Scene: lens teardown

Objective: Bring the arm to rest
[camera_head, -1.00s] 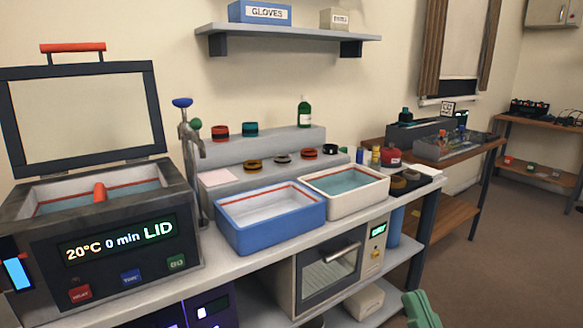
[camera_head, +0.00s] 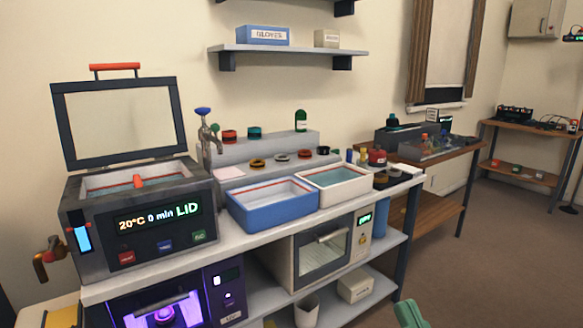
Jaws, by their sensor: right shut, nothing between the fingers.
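My right gripper (camera_head: 408,314), green, shows only as a small part at the bottom edge, right of centre. It is shut and empty, in front of the bench and over the floor in the picture, apart from the bench things. Most of it is cut off by the frame. My left gripper is not in view.
The bench holds a heated bath (camera_head: 140,232) with its lid up, a blue tub (camera_head: 272,207) and a white tub (camera_head: 333,186). A small oven (camera_head: 323,248) and a purple-lit machine (camera_head: 165,305) stand below. Open floor (camera_head: 470,260) lies to the right.

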